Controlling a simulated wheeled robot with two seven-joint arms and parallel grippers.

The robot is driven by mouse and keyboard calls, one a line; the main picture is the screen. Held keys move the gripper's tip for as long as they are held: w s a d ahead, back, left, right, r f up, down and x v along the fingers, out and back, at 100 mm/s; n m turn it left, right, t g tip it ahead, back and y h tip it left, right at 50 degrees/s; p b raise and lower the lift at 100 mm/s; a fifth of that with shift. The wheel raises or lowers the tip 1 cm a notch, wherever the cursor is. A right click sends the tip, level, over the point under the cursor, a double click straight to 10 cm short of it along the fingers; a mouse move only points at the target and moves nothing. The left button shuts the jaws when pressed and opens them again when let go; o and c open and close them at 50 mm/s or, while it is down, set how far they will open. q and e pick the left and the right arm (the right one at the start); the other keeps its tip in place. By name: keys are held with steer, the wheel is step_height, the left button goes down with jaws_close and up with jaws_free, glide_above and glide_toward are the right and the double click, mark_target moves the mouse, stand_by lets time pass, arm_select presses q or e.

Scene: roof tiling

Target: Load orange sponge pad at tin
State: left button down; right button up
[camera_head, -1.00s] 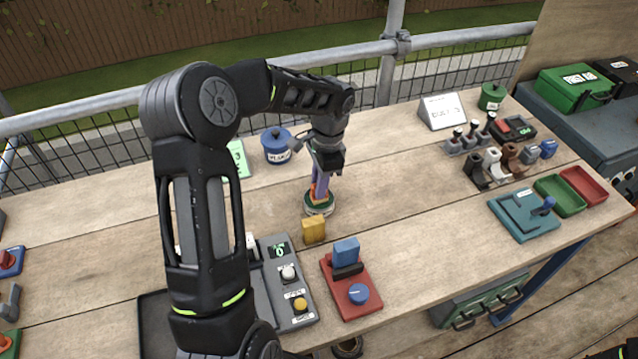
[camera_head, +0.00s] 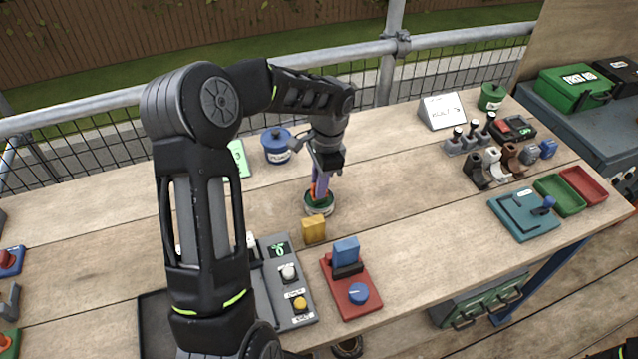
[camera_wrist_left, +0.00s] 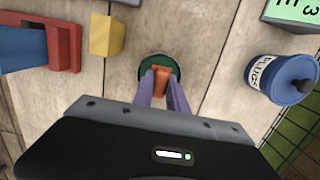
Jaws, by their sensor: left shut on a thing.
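My left gripper (camera_head: 320,192) points down over a small round tin (camera_head: 319,209) with a light rim and a dark green inside. Its purple fingers are shut on the orange sponge pad (camera_wrist_left: 161,84), which shows between the fingertips in the left wrist view. The pad's lower end is at the green inside of the tin (camera_wrist_left: 146,69); I cannot tell whether it touches the bottom. The fingers hide part of the pad. My right gripper is not in view.
A yellow block (camera_head: 314,229) stands just in front of the tin. A red base with a blue block (camera_head: 346,251) and knob is nearer me. A blue lidded pot (camera_head: 277,147) stands behind, left. A grey button panel (camera_head: 287,275) is at front left. Bare wood lies right of the tin.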

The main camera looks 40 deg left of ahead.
arm_select(q)
steer(key=shift+r+p, duration=2.55)
steer(key=shift+r, duration=0.95)
steer(key=n, duration=0.3)
steer(key=shift+s+d, duration=0.1)
steer(key=shift+d+r+n, duration=0.1)
steer(key=shift+d+n, duration=0.25)
steer(key=shift+n, duration=0.35)
steer(key=w+d+n+b, duration=0.2)
steer(key=w+d+b, duration=0.1)
steer(key=d, duration=1.3)
steer(key=shift+w+d+n+h, duration=0.15)
steer(key=shift+w+n+h, duration=0.2)
steer(key=shift+w, duration=0.25)
